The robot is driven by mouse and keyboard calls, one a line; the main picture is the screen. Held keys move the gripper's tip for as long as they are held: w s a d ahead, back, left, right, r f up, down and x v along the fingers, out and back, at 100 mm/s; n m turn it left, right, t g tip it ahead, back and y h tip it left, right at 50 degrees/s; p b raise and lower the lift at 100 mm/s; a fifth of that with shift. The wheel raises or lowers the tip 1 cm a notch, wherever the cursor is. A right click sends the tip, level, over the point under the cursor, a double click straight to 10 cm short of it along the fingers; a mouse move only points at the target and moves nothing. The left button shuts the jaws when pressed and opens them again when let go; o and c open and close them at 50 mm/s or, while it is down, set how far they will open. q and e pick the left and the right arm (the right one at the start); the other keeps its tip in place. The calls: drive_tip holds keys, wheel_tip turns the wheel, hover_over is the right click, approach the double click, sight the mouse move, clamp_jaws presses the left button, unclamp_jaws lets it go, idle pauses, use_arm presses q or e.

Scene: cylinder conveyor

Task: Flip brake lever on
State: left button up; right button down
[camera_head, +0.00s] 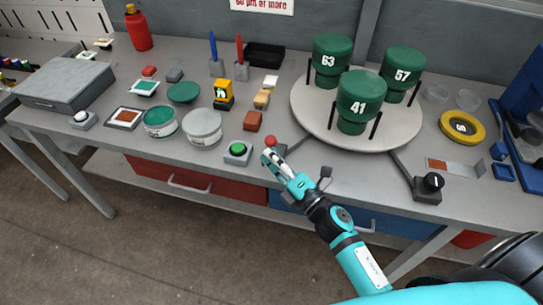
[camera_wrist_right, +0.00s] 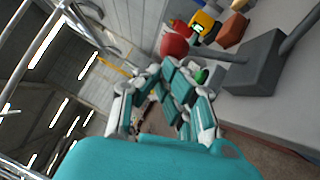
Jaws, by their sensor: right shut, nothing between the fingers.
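The brake lever's red ball knob (camera_head: 271,141) shows at the front of the bench, just beyond my right gripper (camera_head: 269,155). In the right wrist view the red knob (camera_wrist_right: 175,45) is just past the fingertips (camera_wrist_right: 158,72); I cannot tell whether they touch it. A thin rod runs from the knob to a grey base block (camera_wrist_right: 252,68). In the head view the gripper and arm partly hide this base. My right gripper is shut with nothing held. My left gripper is not in view.
A green button box (camera_head: 237,153) sits left of the gripper. A round turntable (camera_head: 305,118) with three green numbered cylinders stands behind right. A black knob box (camera_head: 428,189) is at the right front. Tins and small blocks fill the left side of the bench.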

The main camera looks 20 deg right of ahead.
drive_tip(key=w+d+r+m+p, duration=0.1)
drive_tip(key=w+d+p, duration=0.1)
drive_tip(key=w+p, duration=0.1)
drive_tip(key=w+d+r+m+g+p, duration=0.1)
drive_tip(key=w+d+r+p, duration=0.1)
drive_tip(key=w, duration=0.3)
drive_tip(key=shift+d+r+h+p, duration=0.3)
drive_tip(key=shift+d+p, duration=0.3)
drive_tip(key=shift+d, duration=0.1)
idle(0.6)
